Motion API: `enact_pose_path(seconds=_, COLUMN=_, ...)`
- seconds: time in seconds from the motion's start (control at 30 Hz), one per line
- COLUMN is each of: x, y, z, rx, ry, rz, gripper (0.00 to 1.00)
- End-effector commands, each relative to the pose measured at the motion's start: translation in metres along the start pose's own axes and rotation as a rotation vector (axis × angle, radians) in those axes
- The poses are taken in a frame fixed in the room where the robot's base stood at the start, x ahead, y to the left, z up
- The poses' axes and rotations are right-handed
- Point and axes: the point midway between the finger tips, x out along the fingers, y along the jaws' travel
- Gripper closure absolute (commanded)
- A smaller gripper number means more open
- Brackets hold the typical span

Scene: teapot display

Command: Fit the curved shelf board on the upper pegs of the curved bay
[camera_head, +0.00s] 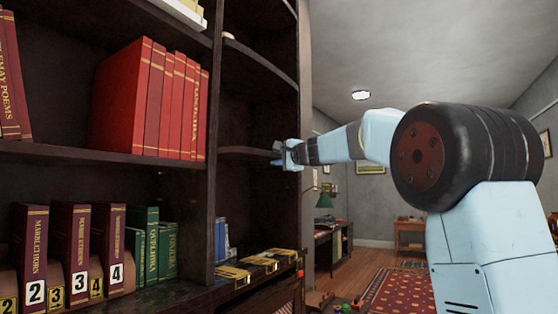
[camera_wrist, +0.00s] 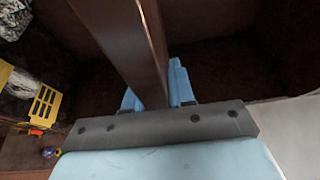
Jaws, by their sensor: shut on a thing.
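The curved shelf board (camera_head: 246,152) is dark brown and lies roughly level inside the curved bay (camera_head: 256,115), at the right end of the bookcase. My gripper (camera_head: 287,154) is at the board's right, front end, shut on it. In the wrist view the board (camera_wrist: 122,38) runs away from between the blue fingers of my gripper (camera_wrist: 157,92). The upper pegs are not visible, and I cannot tell whether the board touches them.
A fixed curved shelf (camera_head: 258,68) is above the board. Below are blue books (camera_head: 222,240) and yellow-and-black pieces (camera_head: 268,262) on a lower shelf. An upright divider (camera_head: 213,140) separates the bay from red books (camera_head: 150,98). Open room lies to the right.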

Motion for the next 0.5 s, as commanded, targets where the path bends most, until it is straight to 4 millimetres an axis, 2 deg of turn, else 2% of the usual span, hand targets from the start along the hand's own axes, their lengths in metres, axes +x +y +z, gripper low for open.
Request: enact_pose_path(seconds=0.5, x=0.0081, y=-0.0022, z=0.0038, rx=-0.001, ry=-0.001, rz=-0.003, gripper=1.00)
